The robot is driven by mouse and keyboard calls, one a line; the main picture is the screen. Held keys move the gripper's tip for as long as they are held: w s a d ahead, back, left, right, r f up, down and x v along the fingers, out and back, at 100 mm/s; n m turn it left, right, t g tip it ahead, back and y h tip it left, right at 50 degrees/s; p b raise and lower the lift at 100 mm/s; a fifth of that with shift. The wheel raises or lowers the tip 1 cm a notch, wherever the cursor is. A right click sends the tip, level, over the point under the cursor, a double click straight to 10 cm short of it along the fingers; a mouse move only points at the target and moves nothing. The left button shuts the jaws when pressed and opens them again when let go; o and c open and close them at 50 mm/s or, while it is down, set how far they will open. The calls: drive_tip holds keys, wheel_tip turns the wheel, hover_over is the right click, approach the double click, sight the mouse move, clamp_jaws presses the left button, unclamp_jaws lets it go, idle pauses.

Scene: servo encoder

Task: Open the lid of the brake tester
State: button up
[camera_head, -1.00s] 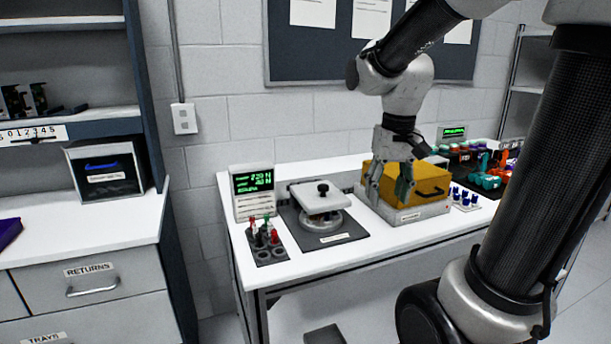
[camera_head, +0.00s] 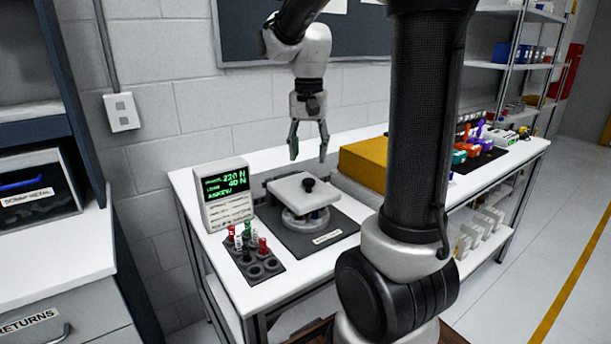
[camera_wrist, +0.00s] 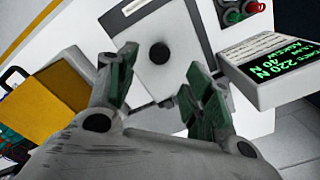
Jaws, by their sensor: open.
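A device with a pale square top plate (camera_head: 290,190) and a black knob (camera_head: 309,185) sits on a dark mat, its plate lying level on a round base. I cannot read its label, so whether it is the brake tester is unclear. A yellow box (camera_head: 365,163) stands to its right, partly hidden by my arm. My gripper (camera_head: 308,156) is open and empty, pointing down above the far side of the plate. In the wrist view the knob (camera_wrist: 159,53) shows beyond and between my open fingers, apart from them.
A display unit (camera_head: 226,188) with green digits stands left of the plate. In front of it, a dark rack (camera_head: 254,258) holds red and green-topped pieces. The white bench (camera_head: 215,262) continues right, with coloured parts (camera_head: 480,145) at its far end.

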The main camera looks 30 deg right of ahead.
sight(309, 180)
wheel_tip(309, 180, down, 7)
drive_tip(key=shift+f, duration=0.15)
clamp_jaws()
idle(0.4)
